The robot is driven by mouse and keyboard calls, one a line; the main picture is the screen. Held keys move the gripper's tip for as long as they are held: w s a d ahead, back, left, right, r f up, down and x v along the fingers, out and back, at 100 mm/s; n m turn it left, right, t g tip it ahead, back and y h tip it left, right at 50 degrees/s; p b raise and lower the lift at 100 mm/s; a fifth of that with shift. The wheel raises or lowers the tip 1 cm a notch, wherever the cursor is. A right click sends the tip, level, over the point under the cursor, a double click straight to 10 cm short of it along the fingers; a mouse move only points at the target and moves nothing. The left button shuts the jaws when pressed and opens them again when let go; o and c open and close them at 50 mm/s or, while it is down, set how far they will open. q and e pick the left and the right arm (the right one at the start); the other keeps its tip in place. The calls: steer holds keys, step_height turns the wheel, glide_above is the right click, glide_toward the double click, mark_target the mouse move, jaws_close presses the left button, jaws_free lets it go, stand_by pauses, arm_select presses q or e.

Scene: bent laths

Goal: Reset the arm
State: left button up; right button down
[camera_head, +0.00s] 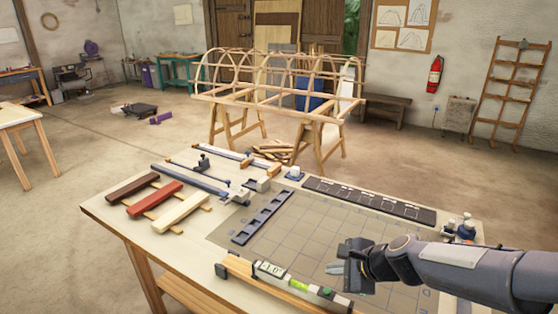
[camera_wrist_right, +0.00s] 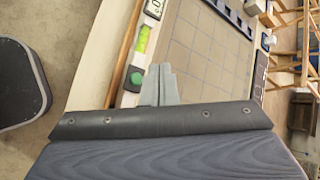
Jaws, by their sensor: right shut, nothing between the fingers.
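My right arm comes in from the right in the head view, and its gripper (camera_head: 338,268) hangs over the front right of the workbench (camera_head: 110,210). In the right wrist view the two grey fingers of the right gripper (camera_wrist_right: 160,72) lie together with nothing between them. Below them is the gridded mat (camera_head: 310,225), and beside them a digital level (camera_head: 300,286) with a green vial. The level also shows in the right wrist view (camera_wrist_right: 142,42). My left gripper is in neither view.
Dark, red and cream wooden blocks (camera_head: 166,197) lie at the bench's left. A dark slotted strip (camera_head: 262,217) and a black tray (camera_head: 370,200) edge the mat. Small bottles (camera_head: 466,228) stand near my right forearm. A bent-lath frame (camera_head: 280,85) stands on trestles behind.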

steer(key=s+d+r+n+h, duration=0.1)
steer(key=s+d+n, duration=0.1)
steer(key=s+n, duration=0.6)
steer(key=s+d+r+n+g, duration=0.1)
steer(key=s+d+r+n, duration=0.1)
steer(key=s+n, duration=0.7)
steer(key=s, duration=0.8)
steer(key=shift+s+h, duration=0.15)
steer(key=shift+h, duration=0.25)
